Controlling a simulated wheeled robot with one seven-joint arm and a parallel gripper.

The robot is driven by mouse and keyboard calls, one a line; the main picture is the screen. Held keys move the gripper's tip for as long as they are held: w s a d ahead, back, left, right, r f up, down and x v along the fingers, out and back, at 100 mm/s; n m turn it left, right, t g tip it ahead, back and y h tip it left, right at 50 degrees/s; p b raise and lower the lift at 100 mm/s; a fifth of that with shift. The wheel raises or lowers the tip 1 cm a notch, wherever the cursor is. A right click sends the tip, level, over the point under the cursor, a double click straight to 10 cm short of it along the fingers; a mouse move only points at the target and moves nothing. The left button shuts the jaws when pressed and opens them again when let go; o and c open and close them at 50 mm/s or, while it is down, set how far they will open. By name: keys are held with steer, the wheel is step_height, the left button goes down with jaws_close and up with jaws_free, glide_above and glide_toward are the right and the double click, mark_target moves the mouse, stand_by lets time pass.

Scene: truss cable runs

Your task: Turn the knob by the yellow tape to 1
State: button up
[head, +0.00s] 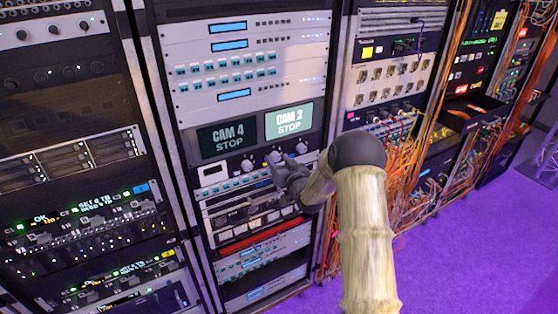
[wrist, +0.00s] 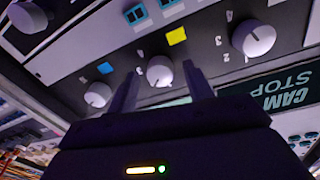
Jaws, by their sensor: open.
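The knob by the yellow tape (wrist: 160,70) is a round white dial on a dark panel, in the middle of the wrist view. The yellow tape (wrist: 176,36) is a small square just above it in that view. My gripper (wrist: 160,74) is open, with one finger on each side of this knob. I cannot tell whether the fingers touch it. Small white numerals stand around the dial, but its pointer setting is not clear. In the head view my gripper (head: 277,165) reaches the knob row below the screens and partly hides it.
In the wrist view, a white knob with blue tape (wrist: 97,94) is at left and another white knob (wrist: 253,38) at right. In the head view, the CAM 4 screen (head: 228,135) and lit CAM 2 screen (head: 289,121) sit above. Orange cables (head: 400,150) hang at right.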

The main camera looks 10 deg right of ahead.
steer(key=c, duration=1)
steer(key=shift+o, duration=0.2)
steer(key=shift+f+n+b, duration=0.2)
steer(key=shift+n+b, duration=0.2)
steer(key=shift+b, duration=0.6)
steer(key=shift+f+b, duration=0.1)
steer(key=shift+b, duration=0.4)
steer(key=n+b, duration=0.2)
steer(key=b, duration=0.1)
steer(key=n+b, duration=0.1)
steer(key=b, duration=0.2)
steer(key=shift+f+n+b, duration=0.2)
steer(key=shift+n+b, duration=0.2)
steer(key=n+b, duration=0.3)
steer(key=b, duration=0.3)
steer(key=shift+n, duration=0.4)
steer(key=n+b, duration=0.2)
steer(key=b, duration=0.1)
steer(key=shift+r, duration=0.35)
